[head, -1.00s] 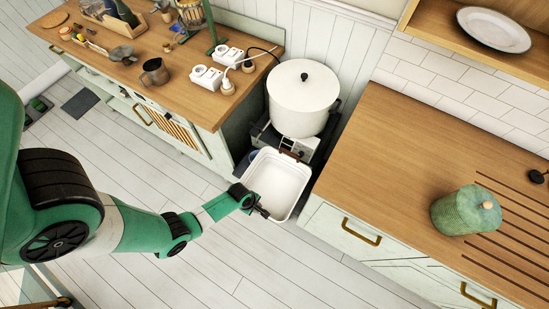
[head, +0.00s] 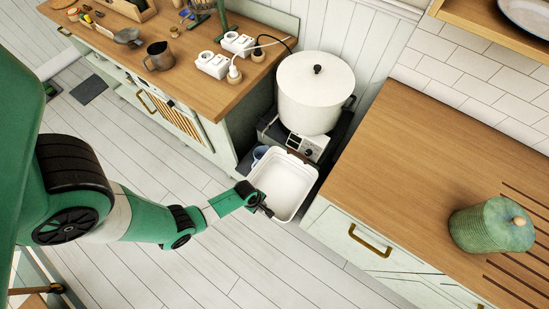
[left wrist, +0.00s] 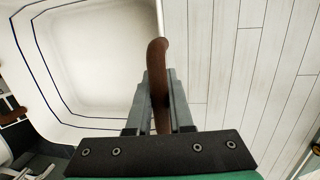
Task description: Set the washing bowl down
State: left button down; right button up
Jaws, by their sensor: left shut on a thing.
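The white rectangular washing bowl (head: 281,182) is in the gap between the two counters, in front of the stove. My left gripper (head: 264,209) is shut on its near side. In the left wrist view, the gripper's fingers (left wrist: 160,88) are closed around a brown handle (left wrist: 157,60) on the rim of the bowl (left wrist: 90,55). The bowl looks empty and roughly level. I cannot tell whether its base touches what is under it. My right gripper is not in view.
A large white lidded pot (head: 314,95) stands on the stove (head: 309,147) behind the bowl. A bluish item (head: 259,154) sits beside the bowl's left rim. Wooden counters (head: 400,165) flank the gap. The plank floor (head: 215,265) in front is clear.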

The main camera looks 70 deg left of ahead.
pick_arm(q)
notch_tip(320, 180, down, 7)
jog(key=b, duration=0.6)
jog(key=shift+w, duration=0.1)
jog(key=shift+r, duration=0.1)
notch_tip(320, 180, down, 4)
jog(key=b, duration=0.3)
jog(key=shift+r, duration=0.15)
jog(key=c, duration=1.3)
grip_release()
jog(key=shift+b, duration=0.35)
jog(key=o, duration=0.5)
